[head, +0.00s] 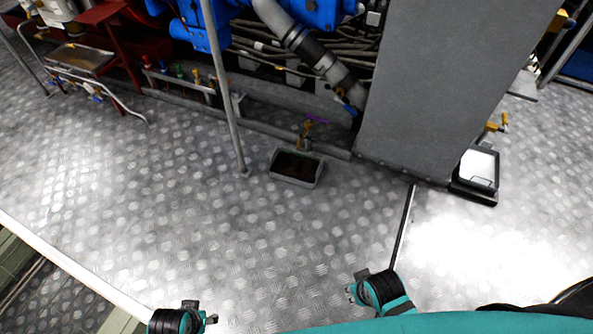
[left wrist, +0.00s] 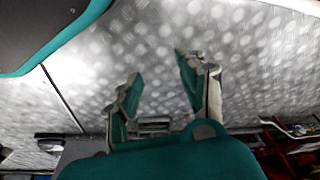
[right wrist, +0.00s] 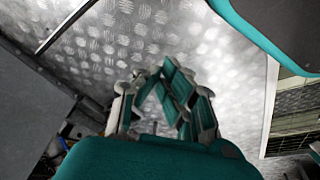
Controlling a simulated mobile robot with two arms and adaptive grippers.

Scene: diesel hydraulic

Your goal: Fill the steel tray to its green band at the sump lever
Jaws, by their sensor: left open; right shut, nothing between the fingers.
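A grey metal tray (head: 272,168) with dark liquid in it stands on the floor in the middle of the head view. A brass tap with a purple lever (head: 316,119) is just behind and above it. My left gripper (left wrist: 158,70) is open and empty in the left wrist view, over bare floor. My right gripper (right wrist: 168,66) is shut and empty in the right wrist view. Both grippers are low in the head view, well apart from the tray and lever.
A grey cabinet (head: 445,85) stands right of the tray, with a dark tray holding a white container (head: 480,166) beyond it. A thin post (head: 226,90) stands left of the tray. Another shallow tray (head: 80,58) sits far left. The floor in front is clear.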

